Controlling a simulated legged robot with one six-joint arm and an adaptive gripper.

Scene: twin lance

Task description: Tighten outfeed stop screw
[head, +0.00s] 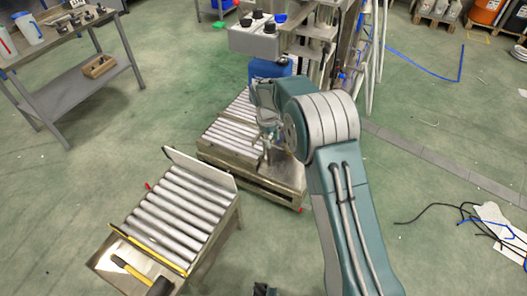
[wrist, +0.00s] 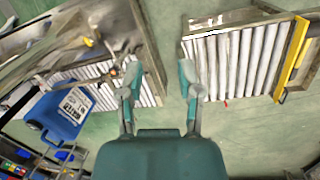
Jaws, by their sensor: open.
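A short roller conveyor (head: 185,212) stands at the lower left in the head view, with a pale side plate and a yellow bar (head: 150,248) across its near end. In the wrist view this conveyor (wrist: 235,60) is at the upper right, with its yellow bar (wrist: 292,58) at the far right. A small red part (head: 148,186) sticks out at its side; it also shows in the wrist view (wrist: 226,103). I cannot make out a stop screw for certain. My gripper (wrist: 160,80) is open and empty, over the floor gap between two conveyors in the wrist view.
A second roller conveyor (head: 228,135) sits under the filling machine (head: 258,38), with a blue canister (wrist: 60,115) on it. A yellow-and-black tool (head: 130,268) lies on the near metal plate. A workbench (head: 75,75) stands upper left. Cables (head: 440,212) lie at right.

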